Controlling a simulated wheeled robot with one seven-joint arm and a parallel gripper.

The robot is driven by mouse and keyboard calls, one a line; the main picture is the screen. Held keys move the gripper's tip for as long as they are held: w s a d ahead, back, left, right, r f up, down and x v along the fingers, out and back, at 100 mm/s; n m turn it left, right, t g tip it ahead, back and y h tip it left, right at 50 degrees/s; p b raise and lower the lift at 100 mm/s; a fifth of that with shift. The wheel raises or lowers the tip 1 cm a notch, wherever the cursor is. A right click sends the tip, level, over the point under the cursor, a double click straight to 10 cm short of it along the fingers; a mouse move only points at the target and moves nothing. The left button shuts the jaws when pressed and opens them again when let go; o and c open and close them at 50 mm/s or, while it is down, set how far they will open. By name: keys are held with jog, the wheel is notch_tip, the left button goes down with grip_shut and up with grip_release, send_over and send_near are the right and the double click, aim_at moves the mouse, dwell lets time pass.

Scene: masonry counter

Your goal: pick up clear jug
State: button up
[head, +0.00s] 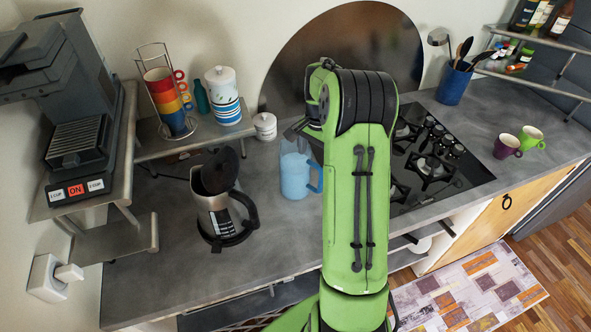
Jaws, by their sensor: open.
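The clear jug (295,174) stands upright on the grey counter, just left of my green arm in the head view. It looks translucent and light blue, with a handle on its right side. My arm rises from the bottom and bends at a dark joint beside the hob. The forearm and its end are mostly hidden behind this link. Nothing is seen touching the jug's visible side.
A metal coffee pot (222,205) with a black handle stands left of the jug. The gas hob (440,165) lies to the right, partly behind my arm. Bare counter (170,285) lies at the front left.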

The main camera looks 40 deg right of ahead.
aim_at(316, 168)
notch_tip(316, 168, down, 6)
jog(key=shift+f+p, duration=0.15)
jog(key=shift+p, duration=0.2)
jog(key=shift+s, duration=0.15)
jog(key=c, duration=0.3)
grip_shut()
